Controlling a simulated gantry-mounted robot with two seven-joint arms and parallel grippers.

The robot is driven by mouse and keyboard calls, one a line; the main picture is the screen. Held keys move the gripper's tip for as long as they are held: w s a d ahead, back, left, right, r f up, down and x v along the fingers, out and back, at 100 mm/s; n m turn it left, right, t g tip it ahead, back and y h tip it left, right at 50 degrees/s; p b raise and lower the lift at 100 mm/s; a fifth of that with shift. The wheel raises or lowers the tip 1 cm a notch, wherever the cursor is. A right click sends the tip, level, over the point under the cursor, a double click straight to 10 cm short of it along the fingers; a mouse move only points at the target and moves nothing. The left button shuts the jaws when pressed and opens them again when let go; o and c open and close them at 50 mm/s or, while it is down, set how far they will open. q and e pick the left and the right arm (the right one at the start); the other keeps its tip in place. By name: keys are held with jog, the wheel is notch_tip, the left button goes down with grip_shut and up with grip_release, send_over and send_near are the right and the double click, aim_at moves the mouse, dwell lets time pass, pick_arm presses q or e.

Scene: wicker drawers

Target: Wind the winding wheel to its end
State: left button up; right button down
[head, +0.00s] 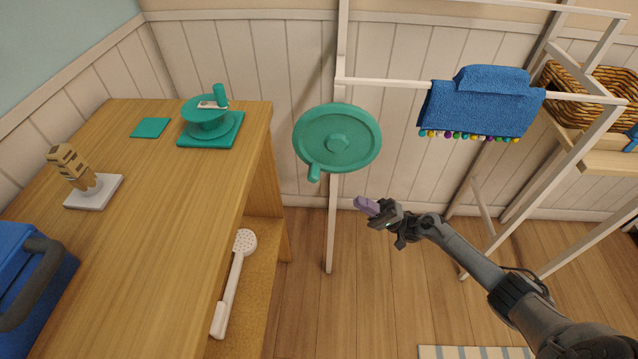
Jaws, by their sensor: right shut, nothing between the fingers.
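A round teal wheel (350,118) with a raised hub is on the upright of the white frame, right of the wooden table. Its short teal handle (314,173) sticks out at the lower left rim. My right gripper (364,205) is below and right of this wheel, apart from it. Its lavender fingertips are shut with nothing between them. A second teal winder (208,112), with a spool-like body, a pale crank arm and an upright teal knob (220,93), stands on a square teal base on the table. My left gripper is out of view.
The white frame (400,83) carries a blue towel (478,104) with coloured pompoms. A teal square (150,128), a brush on a white stand (93,192) and a blue case (50,290) are on the table (150,230). A white shower-head-like object (234,280) lies on its lower shelf.

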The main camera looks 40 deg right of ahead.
jog(key=b+x, duration=0.2)
jog(key=x, duration=1)
jog(key=shift+r, duration=0.15)
jog(key=shift+w+a, duration=0.1)
